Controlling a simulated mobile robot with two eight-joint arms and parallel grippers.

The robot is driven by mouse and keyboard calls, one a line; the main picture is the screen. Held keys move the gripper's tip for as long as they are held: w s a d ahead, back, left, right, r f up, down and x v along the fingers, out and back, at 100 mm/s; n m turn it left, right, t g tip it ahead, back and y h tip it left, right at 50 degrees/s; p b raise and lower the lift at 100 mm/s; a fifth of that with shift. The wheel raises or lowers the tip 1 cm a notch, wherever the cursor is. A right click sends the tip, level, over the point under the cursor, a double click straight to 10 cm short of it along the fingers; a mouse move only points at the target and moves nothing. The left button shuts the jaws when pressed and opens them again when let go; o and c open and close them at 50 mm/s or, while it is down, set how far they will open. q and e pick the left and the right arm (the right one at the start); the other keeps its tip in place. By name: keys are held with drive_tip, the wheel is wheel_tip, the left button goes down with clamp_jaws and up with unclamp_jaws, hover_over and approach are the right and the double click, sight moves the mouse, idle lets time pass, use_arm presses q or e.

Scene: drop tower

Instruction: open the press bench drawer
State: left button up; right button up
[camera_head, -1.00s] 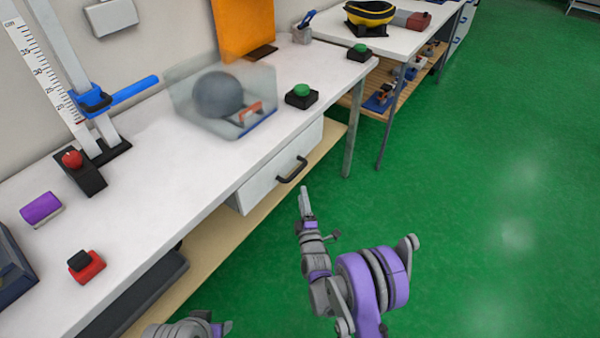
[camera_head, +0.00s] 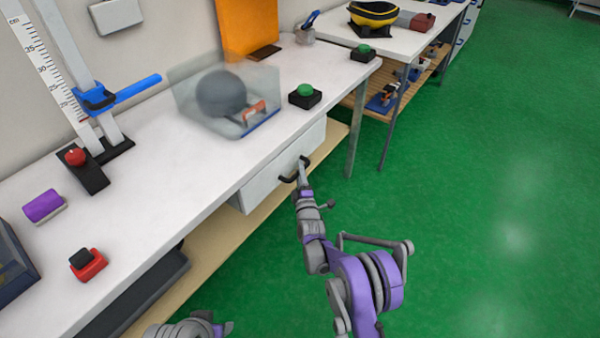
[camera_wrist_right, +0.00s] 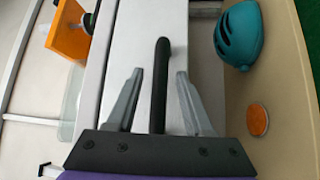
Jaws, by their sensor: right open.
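The press bench drawer (camera_head: 262,186) is a white front under the bench top and looks closed. Its dark handle (camera_head: 287,179) sticks out from the front. My right gripper (camera_head: 303,171) is at the handle's right part in the head view and hides some of it. In the right wrist view the handle (camera_wrist_right: 161,60) lies as a dark bar between the two spread grey fingers of my right gripper (camera_wrist_right: 159,78), with gaps on both sides.
The white bench top (camera_head: 170,165) carries a clear box with a grey ball (camera_head: 221,94) and a green button (camera_head: 305,91). A wooden shelf (camera_head: 205,232) runs below, with a teal helmet (camera_wrist_right: 240,35) in the wrist view. Green floor (camera_head: 470,230) is clear to the right.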

drive_tip(key=shift+c, duration=0.2)
clamp_jaws()
idle(1.1)
